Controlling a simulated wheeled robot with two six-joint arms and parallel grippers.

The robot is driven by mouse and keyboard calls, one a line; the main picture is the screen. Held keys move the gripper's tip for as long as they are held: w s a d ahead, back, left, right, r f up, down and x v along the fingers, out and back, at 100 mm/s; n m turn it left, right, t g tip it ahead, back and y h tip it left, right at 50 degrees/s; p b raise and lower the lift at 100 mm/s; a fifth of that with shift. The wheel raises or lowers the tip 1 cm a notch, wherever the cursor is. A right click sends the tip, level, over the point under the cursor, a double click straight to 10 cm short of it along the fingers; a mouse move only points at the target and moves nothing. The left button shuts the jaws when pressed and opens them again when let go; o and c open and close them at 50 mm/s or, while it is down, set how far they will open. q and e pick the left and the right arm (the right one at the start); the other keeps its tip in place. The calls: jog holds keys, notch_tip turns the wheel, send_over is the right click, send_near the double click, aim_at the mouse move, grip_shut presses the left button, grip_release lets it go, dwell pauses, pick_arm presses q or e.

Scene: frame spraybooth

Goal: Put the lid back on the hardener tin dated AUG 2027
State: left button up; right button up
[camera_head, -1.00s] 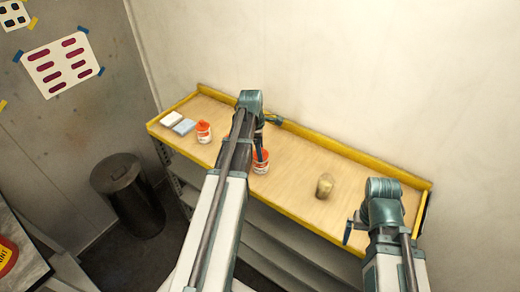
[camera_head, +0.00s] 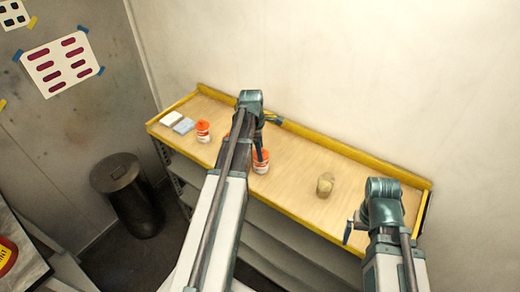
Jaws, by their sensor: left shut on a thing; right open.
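A small white tin with an orange-red top (camera_head: 203,132) stands at the left of the bench; another one (camera_head: 262,167) stands near the bench's front edge, just right of my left arm. Their dates are too small to read. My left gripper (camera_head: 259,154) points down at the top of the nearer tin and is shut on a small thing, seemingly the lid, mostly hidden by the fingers. I cannot tell whether it touches the tin. My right gripper (camera_head: 348,232) is open and empty at the bench's front right.
The wooden bench (camera_head: 290,180) has a raised yellow rim. A tan cup-like object (camera_head: 325,185) stands right of the nearer tin. A dark bin (camera_head: 128,195) stands on the floor.

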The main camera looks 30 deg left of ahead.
dwell(0.3)
pick_arm(q)
jog(key=o, duration=1.2)
jog(key=shift+o, duration=0.2)
jog(key=shift+r, duration=0.15)
jog(key=shift+r+p, duration=3.4)
jog(key=shift+p, duration=0.1)
jog(key=shift+c, duration=0.3)
grip_shut()
